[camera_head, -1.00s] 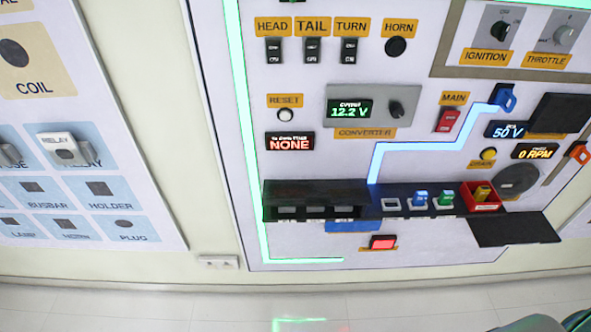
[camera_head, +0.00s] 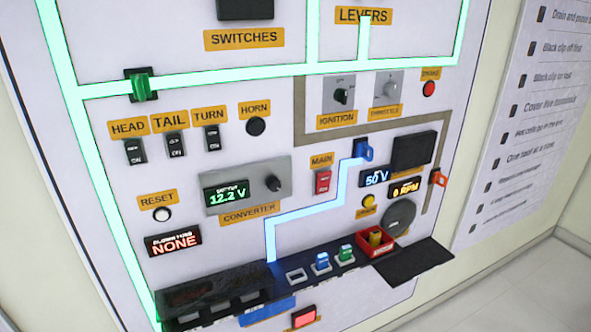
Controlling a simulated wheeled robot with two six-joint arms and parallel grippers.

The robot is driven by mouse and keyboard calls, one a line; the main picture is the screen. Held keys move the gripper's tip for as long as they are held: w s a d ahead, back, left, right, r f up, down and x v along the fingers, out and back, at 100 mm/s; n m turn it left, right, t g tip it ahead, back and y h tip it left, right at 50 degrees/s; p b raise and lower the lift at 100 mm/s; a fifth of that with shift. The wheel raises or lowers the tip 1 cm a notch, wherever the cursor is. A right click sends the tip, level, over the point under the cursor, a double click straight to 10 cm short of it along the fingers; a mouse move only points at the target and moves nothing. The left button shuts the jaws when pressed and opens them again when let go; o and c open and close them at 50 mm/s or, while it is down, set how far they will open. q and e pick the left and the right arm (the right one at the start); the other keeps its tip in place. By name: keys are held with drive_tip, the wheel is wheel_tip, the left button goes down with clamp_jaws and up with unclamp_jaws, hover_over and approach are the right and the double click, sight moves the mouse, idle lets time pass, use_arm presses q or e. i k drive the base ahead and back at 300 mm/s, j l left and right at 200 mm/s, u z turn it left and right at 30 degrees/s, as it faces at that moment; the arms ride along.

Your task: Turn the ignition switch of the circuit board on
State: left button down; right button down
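The ignition switch (camera_head: 341,97) is a black rotary knob on a light grey plate, in the upper middle of the circuit board (camera_head: 75,215) in the head view. A yellow IGNITION label (camera_head: 337,119) sits just below it. The knob's small position markings are too small to read. Neither of my grippers shows in the head view, so nothing of mine is seen near the switch.
The throttle knob (camera_head: 387,91) is right beside the ignition switch, with a red button (camera_head: 429,88) further right. A black open flap (camera_head: 407,263) sticks out at the lower right. Free floor (camera_head: 500,290) shows at the lower right.

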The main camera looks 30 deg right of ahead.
sight(341, 95)
drive_tip(key=z, duration=1.1)
